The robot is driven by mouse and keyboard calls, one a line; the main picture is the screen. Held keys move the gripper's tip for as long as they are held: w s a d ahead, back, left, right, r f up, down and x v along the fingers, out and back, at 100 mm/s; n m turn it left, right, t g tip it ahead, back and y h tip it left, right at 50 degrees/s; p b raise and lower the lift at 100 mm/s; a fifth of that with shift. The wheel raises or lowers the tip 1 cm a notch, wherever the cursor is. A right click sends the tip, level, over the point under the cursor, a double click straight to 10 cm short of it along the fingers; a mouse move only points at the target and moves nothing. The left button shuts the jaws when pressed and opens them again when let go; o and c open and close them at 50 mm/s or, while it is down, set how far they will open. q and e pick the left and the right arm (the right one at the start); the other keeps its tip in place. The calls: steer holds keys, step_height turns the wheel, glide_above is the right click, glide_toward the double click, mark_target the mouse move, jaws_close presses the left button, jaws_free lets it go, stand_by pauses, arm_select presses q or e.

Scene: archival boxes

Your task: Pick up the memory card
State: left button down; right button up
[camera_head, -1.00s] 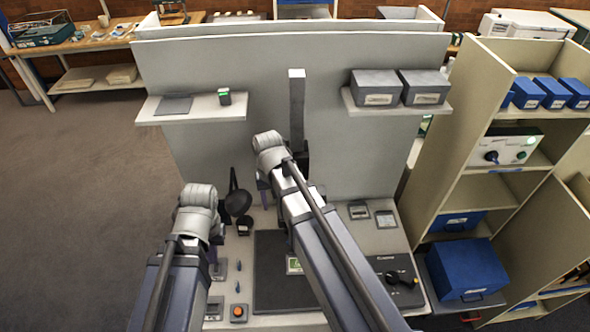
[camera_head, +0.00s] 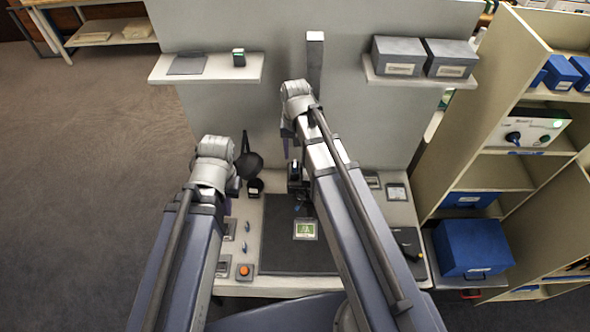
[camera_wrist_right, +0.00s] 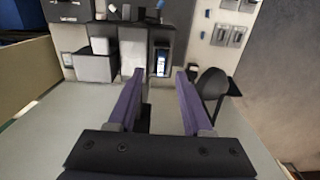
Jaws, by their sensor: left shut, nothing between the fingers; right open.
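I cannot make out a memory card with certainty. Small blue pieces (camera_head: 246,226) lie on the left of the workbench in the head view. My right gripper (camera_wrist_right: 156,98) is open and empty in the right wrist view, its purple fingers apart; in the head view its arm mostly hides it. Beyond the fingers is a dark slot holding a small blue-and-white item (camera_wrist_right: 162,62), too small to identify. My left gripper (camera_head: 229,204) is shut and empty above the bench's left side, its tips partly hidden by its own wrist.
A dark mat (camera_head: 283,255) with a green-screened device (camera_head: 306,229) covers the bench middle. An orange button (camera_head: 244,270) sits front left. A grey panel (camera_head: 240,120) with two shelves stands behind. A shelving unit with a blue box (camera_head: 474,248) stands right.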

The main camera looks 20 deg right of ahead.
mark_target(295, 163)
steer(key=shift+w+f+b, duration=0.15)
steer(key=shift+f+b, duration=1.15)
steer(key=shift+w+f+b, duration=0.15)
steer(key=shift+f+b, duration=1.15)
steer(key=shift+r, duration=0.1)
steer(key=shift+c, duration=0.2)
jaws_close()
